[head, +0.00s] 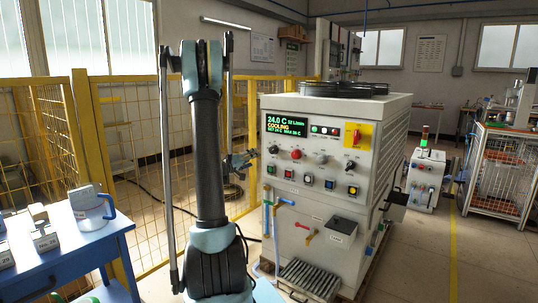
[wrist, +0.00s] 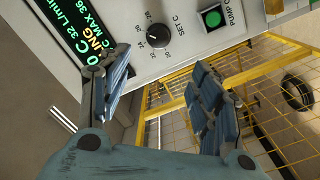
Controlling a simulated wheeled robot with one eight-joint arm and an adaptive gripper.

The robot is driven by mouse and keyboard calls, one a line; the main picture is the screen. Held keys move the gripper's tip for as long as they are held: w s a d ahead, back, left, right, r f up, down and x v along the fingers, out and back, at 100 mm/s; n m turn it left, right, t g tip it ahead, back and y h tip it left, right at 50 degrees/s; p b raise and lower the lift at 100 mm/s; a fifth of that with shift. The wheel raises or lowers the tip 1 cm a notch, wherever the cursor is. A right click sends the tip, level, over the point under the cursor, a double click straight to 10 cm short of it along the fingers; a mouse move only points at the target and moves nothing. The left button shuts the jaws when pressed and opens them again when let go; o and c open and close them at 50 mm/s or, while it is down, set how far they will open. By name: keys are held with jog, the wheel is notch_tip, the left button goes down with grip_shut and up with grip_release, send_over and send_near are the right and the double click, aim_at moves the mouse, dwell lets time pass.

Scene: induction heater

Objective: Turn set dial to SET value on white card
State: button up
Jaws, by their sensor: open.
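The SET C dial (wrist: 157,36) is a round black knob with numbers around it on the white panel in the wrist view. In the head view the dial (head: 273,150) sits at the panel's left, below the display (head: 286,126). The display reads 24.0 C and COOLING, with a small set line that looks like 24 C. My gripper (wrist: 165,85) is open and empty, its blue-grey fingers apart and short of the dial. In the head view my gripper (head: 240,161) is partly hidden, just left of the panel. I cannot pick out the white card with the SET value.
The heater cabinet (head: 378,160) has other knobs, coloured buttons, a yellow switch and pipes on its front. A green pump button (wrist: 213,18) is beside the dial. A yellow fence (head: 130,125) stands behind my arm. A blue table (head: 75,245) with a mug is at left.

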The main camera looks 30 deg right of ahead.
aim_at(271, 151)
jog(key=shift+m, duration=0.9)
jog(key=x, duration=1.6)
jog(key=shift+d, duration=0.2)
jog(key=shift+c, duration=0.6)
jog(key=c, duration=1)
